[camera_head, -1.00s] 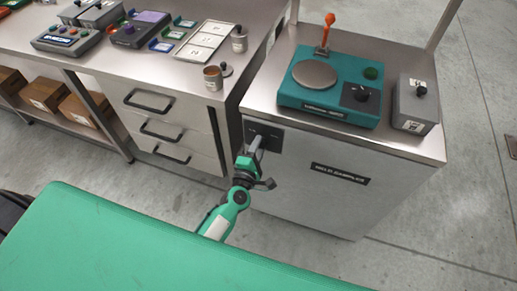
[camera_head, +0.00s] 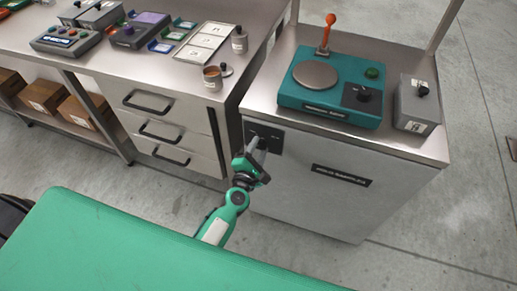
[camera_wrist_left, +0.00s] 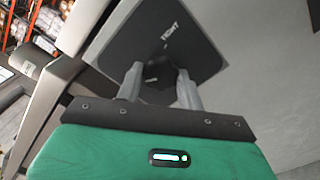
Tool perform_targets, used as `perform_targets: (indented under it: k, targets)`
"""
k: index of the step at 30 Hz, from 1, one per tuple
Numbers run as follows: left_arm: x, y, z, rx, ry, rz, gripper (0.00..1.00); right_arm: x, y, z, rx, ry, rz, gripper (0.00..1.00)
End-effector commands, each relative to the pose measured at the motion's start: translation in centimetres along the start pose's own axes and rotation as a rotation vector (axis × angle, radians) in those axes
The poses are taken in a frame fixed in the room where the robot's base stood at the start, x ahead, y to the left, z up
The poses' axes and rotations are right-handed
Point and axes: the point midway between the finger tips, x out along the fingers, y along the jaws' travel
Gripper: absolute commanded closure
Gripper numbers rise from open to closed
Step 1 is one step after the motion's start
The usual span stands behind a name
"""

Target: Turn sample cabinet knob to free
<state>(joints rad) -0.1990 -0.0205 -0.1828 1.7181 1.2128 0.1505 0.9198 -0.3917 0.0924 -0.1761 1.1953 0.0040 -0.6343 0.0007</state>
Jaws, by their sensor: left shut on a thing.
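The sample cabinet (camera_head: 305,200) is a grey metal cabinet with a dark label on its front. A dark square knob plate (camera_head: 273,130) sits at the upper left of that front. My left gripper (camera_head: 258,147) reaches up to this plate. In the left wrist view the plate (camera_wrist_left: 192,52) looks tilted and carries the word TIGHT and a second, unreadable mark. The dark knob (camera_wrist_left: 158,76) shows between the two grey fingers of my left gripper (camera_wrist_left: 160,88), which is shut on it. The knob's exact pointing is hard to read. My right gripper is out of view.
A teal weigher (camera_head: 330,112) with an orange lever and a grey switch box (camera_head: 416,105) stand on the cabinet top. A steel bench with drawers (camera_head: 165,125) adjoins on the left, with an open tin (camera_head: 213,83) near its edge. Floor right of the cabinet is clear.

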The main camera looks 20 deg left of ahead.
Motion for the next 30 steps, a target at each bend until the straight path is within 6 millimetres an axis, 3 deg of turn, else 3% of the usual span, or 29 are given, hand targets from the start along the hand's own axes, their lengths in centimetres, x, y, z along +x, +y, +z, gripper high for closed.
perform_targets:
  k: [5, 6, 9, 20, 30]
  targets:
    - [0.0, 0.0, -0.1, -0.002, 0.002, -0.001, 0.85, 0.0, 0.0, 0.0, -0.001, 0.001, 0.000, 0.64]
    - [0.0, 0.0, -0.1, -0.002, 0.002, -0.001, 0.56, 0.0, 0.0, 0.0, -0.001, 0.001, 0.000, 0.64]
    - [0.0, 0.0, -0.1, -0.001, 0.001, 0.000, 0.40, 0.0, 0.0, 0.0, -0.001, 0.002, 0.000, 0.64]
    - [-0.4, -0.1, -0.1, 0.000, 0.001, -0.001, 0.40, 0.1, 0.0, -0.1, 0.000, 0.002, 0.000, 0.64]
    - [-5.8, -0.2, -0.2, 0.002, 0.001, -0.003, 0.40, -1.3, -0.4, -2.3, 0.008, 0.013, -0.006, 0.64]
